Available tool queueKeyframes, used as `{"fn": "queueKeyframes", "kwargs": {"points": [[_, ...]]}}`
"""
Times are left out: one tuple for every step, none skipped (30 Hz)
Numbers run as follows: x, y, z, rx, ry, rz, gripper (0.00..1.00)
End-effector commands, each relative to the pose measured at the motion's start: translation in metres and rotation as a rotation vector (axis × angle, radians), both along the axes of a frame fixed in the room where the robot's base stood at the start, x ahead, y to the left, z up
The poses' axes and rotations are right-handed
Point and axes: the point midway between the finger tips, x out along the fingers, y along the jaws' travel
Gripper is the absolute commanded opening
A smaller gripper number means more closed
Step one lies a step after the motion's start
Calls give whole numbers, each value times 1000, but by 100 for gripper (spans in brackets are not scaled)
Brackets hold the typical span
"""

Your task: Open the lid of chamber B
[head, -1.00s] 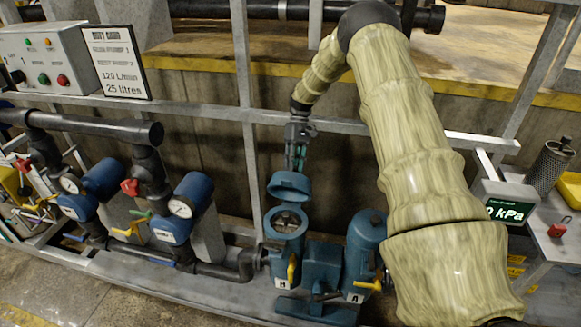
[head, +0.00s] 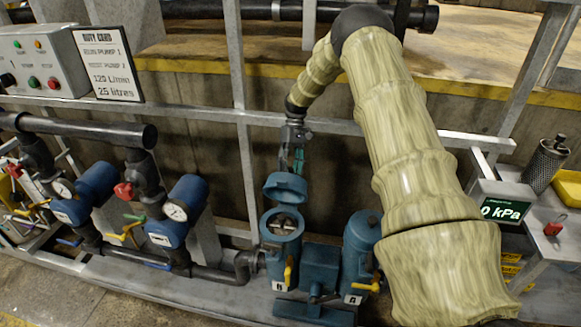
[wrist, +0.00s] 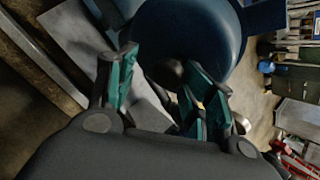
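Two blue upright chambers stand side by side on the skid. The left chamber (head: 283,224) has its round lid (head: 286,187) raised, showing its open mouth. The right chamber (head: 358,262) has its top closed. My gripper (head: 292,166) hangs just behind and above the raised lid. In the wrist view my gripper (wrist: 160,64) has its teal fingers apart, with a dark blue rounded body (wrist: 190,35) close beyond them. Nothing is clearly held, and I cannot tell whether a finger touches the lid.
A grey rail (head: 200,111) runs behind the chambers. Yellow handles (head: 289,272) stick out at their fronts. Blue pumps (head: 186,204) and pipes stand at the left. A pressure display (head: 505,210) is at the right. My arm covers the space right of the chambers.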

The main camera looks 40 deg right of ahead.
Motion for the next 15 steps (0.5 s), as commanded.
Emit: {"fn": "queueKeyframes", "kwargs": {"points": [[0,0,1,0,-1,0,51],[0,0,1,0,-1,0,51],[1,0,2,0,-1,0,51],[1,0,2,0,-1,0,51],[1,0,2,1,-1,0,51],[1,0,3,1,-1,0,51],[1,0,4,1,-2,0,51],[1,0,6,1,-3,1,51],[1,0,9,1,-3,1,51],[1,0,12,1,-3,1,51],[1,0,15,1,-3,1,51],[1,1,21,2,-3,1,51],[2,1,25,2,-3,1,51],[2,1,31,1,-4,2,51],[2,1,37,1,-4,2,51]]}}
